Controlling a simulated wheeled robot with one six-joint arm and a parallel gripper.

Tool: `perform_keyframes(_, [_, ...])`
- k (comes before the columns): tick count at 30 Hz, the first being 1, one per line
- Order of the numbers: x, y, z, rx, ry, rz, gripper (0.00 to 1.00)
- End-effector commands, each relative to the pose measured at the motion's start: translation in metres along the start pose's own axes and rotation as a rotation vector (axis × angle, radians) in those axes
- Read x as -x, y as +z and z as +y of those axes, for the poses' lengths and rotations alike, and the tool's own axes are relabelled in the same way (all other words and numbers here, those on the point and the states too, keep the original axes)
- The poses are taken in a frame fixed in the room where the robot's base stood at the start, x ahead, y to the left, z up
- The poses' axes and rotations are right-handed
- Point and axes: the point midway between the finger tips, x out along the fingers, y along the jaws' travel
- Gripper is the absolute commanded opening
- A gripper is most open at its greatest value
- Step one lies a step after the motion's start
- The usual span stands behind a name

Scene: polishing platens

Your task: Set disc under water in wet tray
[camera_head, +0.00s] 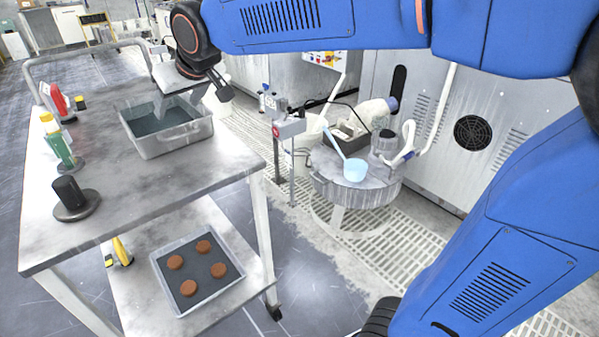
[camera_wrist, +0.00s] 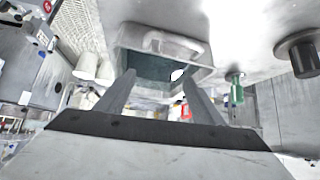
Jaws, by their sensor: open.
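A grey metal tray (camera_head: 165,147) with dark water or a dark floor inside stands at the far right of the cart's upper shelf. It also shows in the wrist view (camera_wrist: 200,62). My gripper (camera_head: 182,106) hangs over this tray, fingers pointing down. In the wrist view my gripper (camera_wrist: 157,80) has its fingers wide apart with no disc between them. A small white patch (camera_wrist: 178,75) shows by the right finger; I cannot tell whether it is glare or an object. No disc is clearly visible in the tray, whose inside is partly hidden by my gripper.
A lower-shelf tray (camera_head: 163,281) holds several rust-brown discs (camera_head: 188,288). A green bottle (camera_head: 60,148), a red-and-white item (camera_head: 58,100) and a dark cylinder on a round base (camera_head: 75,205) line the left. The upper shelf's front (camera_head: 150,205) is clear. A round platen table (camera_head: 385,190) carries a blue dipper (camera_head: 355,169).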

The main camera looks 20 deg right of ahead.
Motion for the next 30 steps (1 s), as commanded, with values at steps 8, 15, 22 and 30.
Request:
perform_keyframes(8, [0.037,0.068,0.056,-0.062,0.066,-0.065,0.61])
perform_keyframes(15, [0.088,0.184,0.110,-0.160,0.148,-0.174,0.61])
perform_keyframes(22, [0.126,0.300,0.131,-0.260,0.209,-0.275,0.61])
perform_keyframes(30, [0.148,0.395,0.128,-0.346,0.244,-0.357,0.61])
